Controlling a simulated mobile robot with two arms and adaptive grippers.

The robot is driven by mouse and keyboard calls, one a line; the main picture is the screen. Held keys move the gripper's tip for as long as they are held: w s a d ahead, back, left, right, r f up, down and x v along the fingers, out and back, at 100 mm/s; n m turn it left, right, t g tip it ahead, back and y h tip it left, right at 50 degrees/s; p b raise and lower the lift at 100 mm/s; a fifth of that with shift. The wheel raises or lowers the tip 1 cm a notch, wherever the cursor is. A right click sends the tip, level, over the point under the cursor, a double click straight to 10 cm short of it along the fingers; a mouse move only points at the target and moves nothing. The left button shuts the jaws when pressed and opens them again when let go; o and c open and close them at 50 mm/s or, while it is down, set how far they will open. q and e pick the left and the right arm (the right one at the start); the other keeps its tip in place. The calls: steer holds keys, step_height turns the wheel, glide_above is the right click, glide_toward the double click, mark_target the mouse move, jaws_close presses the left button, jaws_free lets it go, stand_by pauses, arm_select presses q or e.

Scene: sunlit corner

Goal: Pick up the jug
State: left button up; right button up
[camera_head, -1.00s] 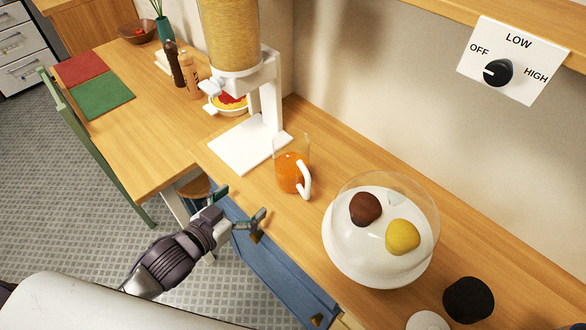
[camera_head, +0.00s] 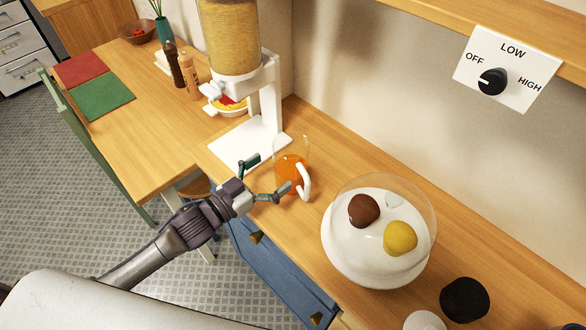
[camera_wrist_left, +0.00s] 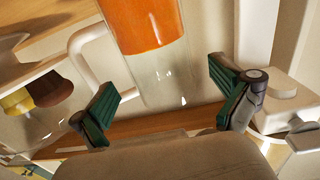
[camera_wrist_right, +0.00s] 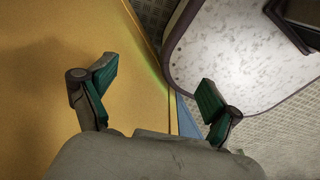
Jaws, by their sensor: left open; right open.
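The jug (camera_head: 291,172) is clear, with orange liquid in its lower part and a white handle on its right side. It stands upright on the wooden counter beside the dispenser's white base. My left gripper (camera_head: 268,180) is open, at the near side of the jug, with its fingers pointing at it. In the left wrist view the jug (camera_wrist_left: 150,60) appears ahead of the spread fingers (camera_wrist_left: 165,95), apparently upside down, with its handle to the left. My right gripper (camera_wrist_right: 153,90) shows only in its own wrist view, open and empty.
A dispenser (camera_head: 262,95) stands behind the jug to the left. A clear dome (camera_head: 425,200) covers a brown and a yellow item on a white stand to the right. A black round object (camera_head: 465,299) lies at lower right. Blue drawers (camera_head: 275,270) are below the counter edge.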

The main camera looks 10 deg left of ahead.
mark_target(303, 149)
arm_select(q)
steer(key=shift+w+d+r, duration=0.15)
steer(key=shift+w+d, duration=0.2)
steer(key=shift+w, duration=0.05)
steer(key=p+x, duration=0.2)
steer(key=x, duration=0.2)
steer(key=shift+w+d+r, duration=0.1)
steer(key=shift+w+d, duration=0.15)
steer(key=shift+d, duration=0.05)
steer(key=c, duration=1.5)
steer(key=shift+r, duration=0.1)
